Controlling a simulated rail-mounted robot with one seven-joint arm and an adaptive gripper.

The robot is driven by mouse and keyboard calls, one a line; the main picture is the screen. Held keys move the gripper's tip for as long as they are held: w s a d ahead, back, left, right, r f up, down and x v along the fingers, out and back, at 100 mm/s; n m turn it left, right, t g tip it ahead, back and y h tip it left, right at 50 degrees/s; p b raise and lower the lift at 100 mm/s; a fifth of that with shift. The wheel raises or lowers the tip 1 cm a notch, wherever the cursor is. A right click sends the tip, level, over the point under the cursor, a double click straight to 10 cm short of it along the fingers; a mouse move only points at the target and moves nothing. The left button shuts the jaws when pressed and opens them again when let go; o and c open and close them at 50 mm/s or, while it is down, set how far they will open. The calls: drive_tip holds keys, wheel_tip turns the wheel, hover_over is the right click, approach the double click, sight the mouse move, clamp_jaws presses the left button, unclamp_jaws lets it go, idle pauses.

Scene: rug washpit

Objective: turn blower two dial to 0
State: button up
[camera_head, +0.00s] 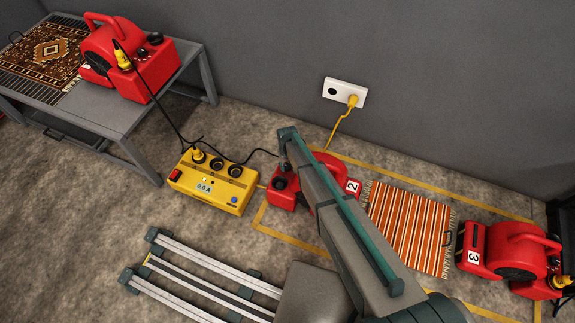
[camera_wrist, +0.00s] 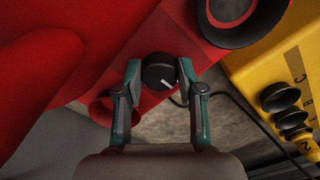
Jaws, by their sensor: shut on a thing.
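Blower two is the red blower (camera_head: 284,193) with the "2" label (camera_head: 352,187), on the floor in the head view, mostly hidden behind my arm. In the wrist view its red body (camera_wrist: 45,50) fills the upper left. Its black round dial (camera_wrist: 159,71) has a short white pointer line near its lower right. My gripper (camera_wrist: 160,73) is shut on the dial, one teal finger on each side. No scale numbers around the dial can be read. The head view does not show the fingertips clearly.
A yellow power box (camera_head: 212,186) stands left of blower two; its side (camera_wrist: 285,75) is close on the right in the wrist view. A striped rug (camera_head: 409,228) and blower three (camera_head: 512,253) lie to the right. A table (camera_head: 128,118) holds another red blower (camera_head: 130,60).

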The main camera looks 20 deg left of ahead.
sight(287, 166)
idle(0.4)
drive_tip(key=o, duration=0.9)
drive_tip(key=shift+c, duration=0.2)
wheel_tip(287, 166, up, 12)
